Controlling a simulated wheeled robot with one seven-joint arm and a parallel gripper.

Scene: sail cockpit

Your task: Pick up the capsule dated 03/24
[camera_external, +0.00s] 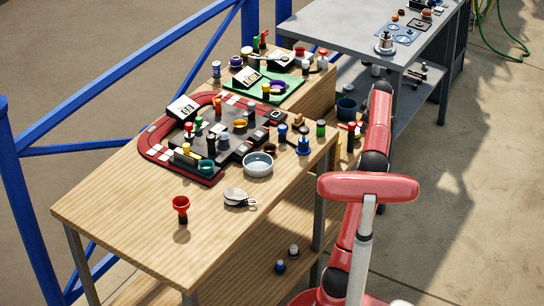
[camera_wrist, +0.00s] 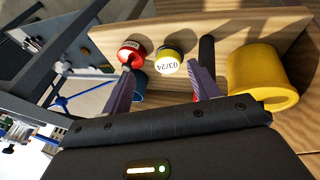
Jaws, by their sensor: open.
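The capsule dated 03/24 (camera_wrist: 169,65) shows in the wrist view, with a white printed top and a yellow rim, on a wooden surface. My gripper (camera_wrist: 165,71) is open, with one finger on each side of this capsule in the picture. I cannot tell how much depth lies between the fingertips and it. In the external view I cannot make out my gripper or the dated capsule.
In the wrist view, a large yellow cylindrical container (camera_wrist: 268,75) stands right of the right finger, and a dark upright object (camera_wrist: 206,50) is close beyond that finger. A blue container (camera_wrist: 139,88) is behind the left finger. The wooden table (camera_external: 110,205) is crowded with small items.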

